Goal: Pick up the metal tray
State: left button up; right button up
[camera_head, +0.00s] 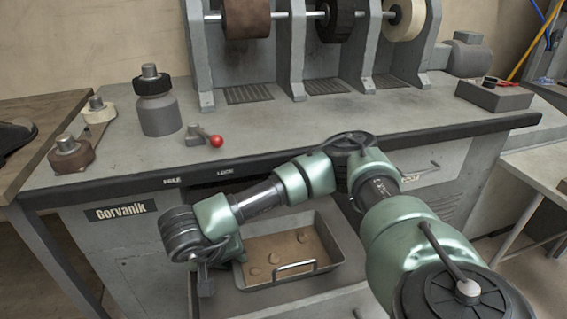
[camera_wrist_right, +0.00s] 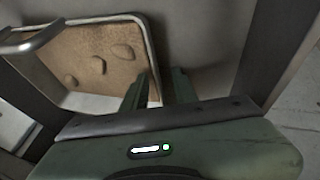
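The metal tray (camera_head: 338,245) sits low in an opening in the front of the machine bench. It has grey walls, a brown bottom with several small lumps, and a bar handle (camera_head: 295,268) on its near side. My right gripper (camera_head: 206,283) is at the tray's left end. In the right wrist view the gripper (camera_wrist_right: 160,84) is open, with a gap between its fingers. One finger appears over the tray's inside and the other beyond its rim (camera_wrist_right: 151,45); contact cannot be told. My left gripper is not in view.
The bench front edge (camera_head: 440,139) overhangs the tray, with my right arm across it. On the bench top stand a grey bottle with a black cap (camera_head: 158,112), a red-knobbed lever (camera_head: 215,141) and a roller frame (camera_head: 297,50). A grey box (camera_head: 494,96) lies at right.

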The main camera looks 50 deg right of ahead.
grip_shut()
dwell(1.4)
